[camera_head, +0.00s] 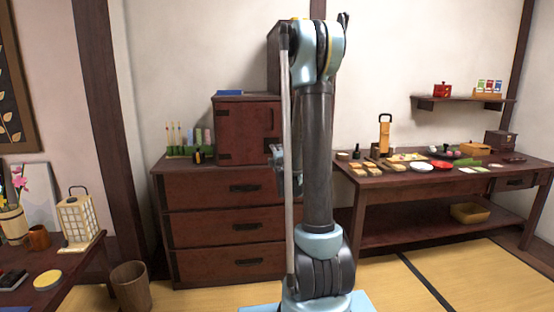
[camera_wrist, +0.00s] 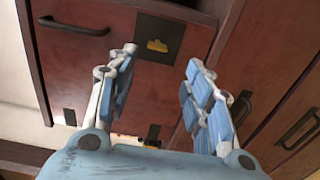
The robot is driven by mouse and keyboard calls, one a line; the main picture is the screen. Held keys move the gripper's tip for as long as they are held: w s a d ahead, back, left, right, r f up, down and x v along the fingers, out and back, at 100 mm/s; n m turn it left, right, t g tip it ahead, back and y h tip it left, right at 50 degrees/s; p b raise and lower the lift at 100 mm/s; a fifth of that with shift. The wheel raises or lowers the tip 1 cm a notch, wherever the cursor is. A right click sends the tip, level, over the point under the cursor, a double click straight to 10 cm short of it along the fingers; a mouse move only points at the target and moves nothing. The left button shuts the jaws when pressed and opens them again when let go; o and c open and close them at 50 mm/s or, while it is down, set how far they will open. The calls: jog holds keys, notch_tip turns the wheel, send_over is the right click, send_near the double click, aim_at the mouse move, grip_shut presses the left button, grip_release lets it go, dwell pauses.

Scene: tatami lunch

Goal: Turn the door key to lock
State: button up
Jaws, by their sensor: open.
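A brass-coloured key (camera_wrist: 157,46) sits in a dark square lock plate (camera_wrist: 172,33) on a reddish-brown wooden front in the wrist view. My gripper (camera_wrist: 161,60) is open, with its two blue-padded fingers apart. The key shows between and just beyond the fingertips, and nothing is held. I cannot tell the exact gap in depth. In the head view, the small cabinet (camera_head: 240,131) stands on a chest of drawers. My gripper (camera_head: 279,160) is beside the cabinet's right edge, partly hidden by my arm. The key cannot be seen there.
Dark handles (camera_wrist: 75,25) stick out from the wooden fronts. The chest of drawers (camera_head: 205,190) carries slim coloured items (camera_head: 180,140) left of the cabinet and a blue item (camera_head: 230,92) on top of it. A long table (camera_head: 400,185) with food stands to the right.

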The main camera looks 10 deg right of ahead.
jog(key=shift+s, duration=1.2)
jog(key=s+d+r+m+g+h, duration=0.1)
jog(key=s+d+r+m+h, duration=0.45)
jog(key=s+d+m, duration=0.2)
jog(key=s+d+f+m+g+h, duration=0.1)
jog(key=s+d+f+m+g, duration=0.15)
jog(key=s, duration=0.25)
jog(key=s+d+f+m+g+h, duration=0.1)
jog(key=s+d+f+m+g, duration=0.15)
jog(key=s+m, duration=0.2)
jog(key=s+a+f+m+g+y, duration=0.1)
jog(key=s+a+f+g+y, duration=0.1)
jog(key=s, duration=0.7)
jog(key=s+a+f+m+g+y, duration=0.1)
jog(key=s+a+f+g+y, duration=0.2)
jog(key=s+a+f, duration=0.3)
jog(key=s+a+f+m+g+y, duration=0.1)
jog(key=s+a+f+g, duration=0.3)
jog(key=s, duration=0.8)
notch_tip(320, 180, down, 2)
jog(key=shift+s+a+f+g+y, duration=0.1)
jog(key=shift+s+a+g+y, duration=0.2)
jog(key=shift+y, duration=0.45)
